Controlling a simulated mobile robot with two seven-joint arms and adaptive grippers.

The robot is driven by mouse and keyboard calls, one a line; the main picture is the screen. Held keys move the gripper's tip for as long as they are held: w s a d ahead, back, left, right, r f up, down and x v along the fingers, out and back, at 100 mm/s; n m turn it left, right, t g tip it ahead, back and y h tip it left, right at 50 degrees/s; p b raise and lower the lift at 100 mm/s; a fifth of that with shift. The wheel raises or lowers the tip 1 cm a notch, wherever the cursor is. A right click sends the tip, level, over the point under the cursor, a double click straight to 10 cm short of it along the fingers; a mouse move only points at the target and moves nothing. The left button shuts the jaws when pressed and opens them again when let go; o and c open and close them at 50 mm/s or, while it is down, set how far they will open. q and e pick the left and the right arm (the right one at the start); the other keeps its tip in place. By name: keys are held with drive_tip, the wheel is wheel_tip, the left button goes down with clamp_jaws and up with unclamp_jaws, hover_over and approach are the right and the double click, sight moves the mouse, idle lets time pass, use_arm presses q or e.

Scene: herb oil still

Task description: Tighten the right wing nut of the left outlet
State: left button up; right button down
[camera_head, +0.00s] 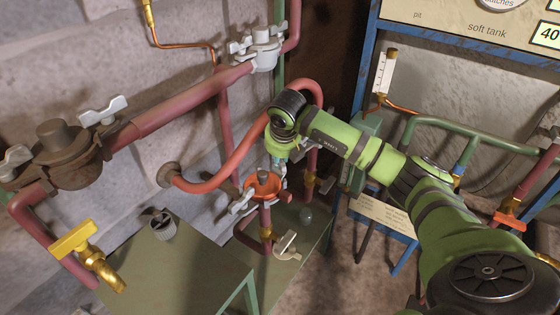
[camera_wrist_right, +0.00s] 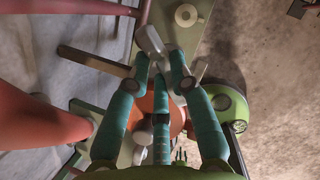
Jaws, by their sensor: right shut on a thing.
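The left outlet is an orange flange (camera_head: 262,184) on a red pipe, low in the middle of the head view. A pale grey wing nut (camera_head: 241,203) sits on its left side. My right gripper (camera_head: 281,166) points down at the flange's right side, its fingers mostly hidden by my green wrist. In the right wrist view its teal fingers (camera_wrist_right: 168,62) close around the pale grey right wing nut (camera_wrist_right: 150,42), partly covered by the fingertips. The orange flange (camera_wrist_right: 150,104) lies behind the fingers. My left gripper is out of view.
A thick orange hose (camera_head: 215,178) curves close by on the left. A green bench (camera_head: 180,265) stands below left, with a yellow-handled tap (camera_head: 85,248) nearby. Green pipes (camera_head: 470,133) and a second orange flange (camera_head: 510,220) stand to the right.

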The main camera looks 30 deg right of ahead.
drive_tip(key=m+b, duration=0.1)
drive_tip(key=m, duration=0.1)
drive_tip(key=m+g+h+b, duration=0.1)
drive_tip(key=m, duration=0.1)
drive_tip(key=shift+w+m, duration=0.2)
drive_tip(key=shift+m, duration=0.1)
drive_tip(key=m+g+h+b, duration=0.1)
drive_tip(key=m, duration=0.3)
drive_tip(key=shift+w+m+b, duration=0.1)
drive_tip(key=shift+m+b, duration=0.2)
drive_tip(key=shift+g, duration=0.3)
drive_tip(key=c, duration=1.1)
unclamp_jaws()
drive_tip(key=shift+h, duration=0.3)
drive_tip(key=shift+r, duration=0.1)
drive_tip(key=v, duration=1.2)
